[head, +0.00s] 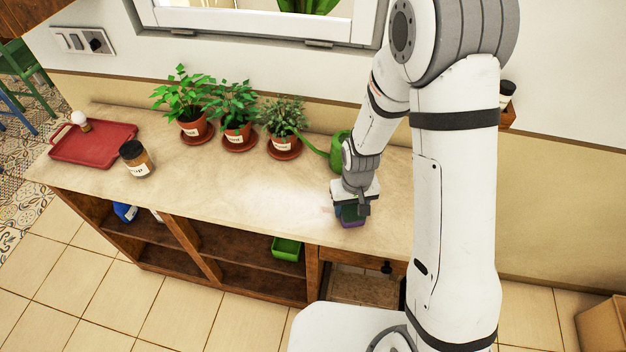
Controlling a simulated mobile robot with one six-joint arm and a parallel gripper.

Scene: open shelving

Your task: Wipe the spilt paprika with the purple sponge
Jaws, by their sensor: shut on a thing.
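My gripper (353,208) points down over the counter, right of its middle, and is shut on the purple sponge (352,223). The sponge sits low at the counter top near the front edge, and the gripper hides much of it. It looks to be touching the counter, but I cannot be sure. A faint pinkish mark, likely the spilt paprika (326,210), shows on the counter just left of the sponge. Anything under the sponge is hidden.
The counter (240,195) is clear left of my gripper. Several potted plants (237,133) stand along the back, with a green watering can (338,150) close behind my gripper. A jar (136,160) and red tray (92,143) are at left. A green container (286,248) sits below.

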